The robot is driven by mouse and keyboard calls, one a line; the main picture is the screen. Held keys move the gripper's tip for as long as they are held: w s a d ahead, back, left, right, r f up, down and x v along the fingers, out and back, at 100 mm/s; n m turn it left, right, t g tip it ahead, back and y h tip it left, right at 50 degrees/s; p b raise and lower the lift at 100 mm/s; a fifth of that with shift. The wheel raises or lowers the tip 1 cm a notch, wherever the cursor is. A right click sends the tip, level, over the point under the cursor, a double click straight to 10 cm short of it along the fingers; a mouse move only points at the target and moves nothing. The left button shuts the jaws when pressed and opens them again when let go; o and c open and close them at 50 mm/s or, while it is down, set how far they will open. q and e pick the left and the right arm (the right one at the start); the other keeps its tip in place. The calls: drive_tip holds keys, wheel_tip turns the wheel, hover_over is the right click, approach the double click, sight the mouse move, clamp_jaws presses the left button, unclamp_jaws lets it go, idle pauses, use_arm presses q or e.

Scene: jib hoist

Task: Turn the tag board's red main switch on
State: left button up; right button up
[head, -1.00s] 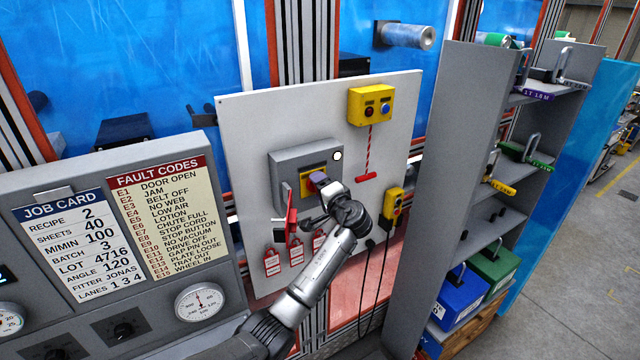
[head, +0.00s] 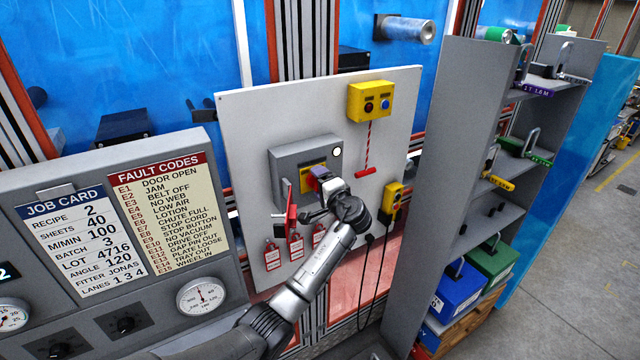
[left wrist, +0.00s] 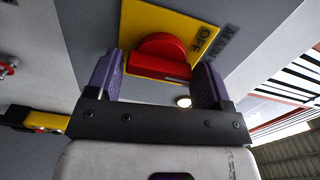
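The tag board (head: 240,130) is a pale upright panel with a grey switch box (head: 287,158) on it. The red main switch (left wrist: 160,58) is a round knob on a yellow plate (left wrist: 200,25), with the word OFF beside it in the left wrist view. My left gripper (head: 318,174) is at the front of the box and hides the knob in the head view. In the left wrist view its two purple fingers (left wrist: 160,68) stand on either side of the knob, open, with small gaps visible. My right gripper is not in view.
A red hasp (head: 291,208) and red tags (head: 295,246) hang at the box's lower left. A yellow button box (head: 370,102) with a red pull cord and a yellow pendant (head: 393,200) are on the board. A grey shelf unit (head: 430,170) stands close on the right.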

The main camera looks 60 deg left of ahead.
use_arm(q)
drive_tip(key=shift+o, duration=1.3)
drive_tip(key=d+b, duration=0.4)
drive_tip(key=d, duration=0.9)
drive_tip(key=shift+s+d+b, duration=0.2)
drive_tip(key=shift+d+b, duration=0.15)
drive_tip(key=shift+d, duration=0.05)
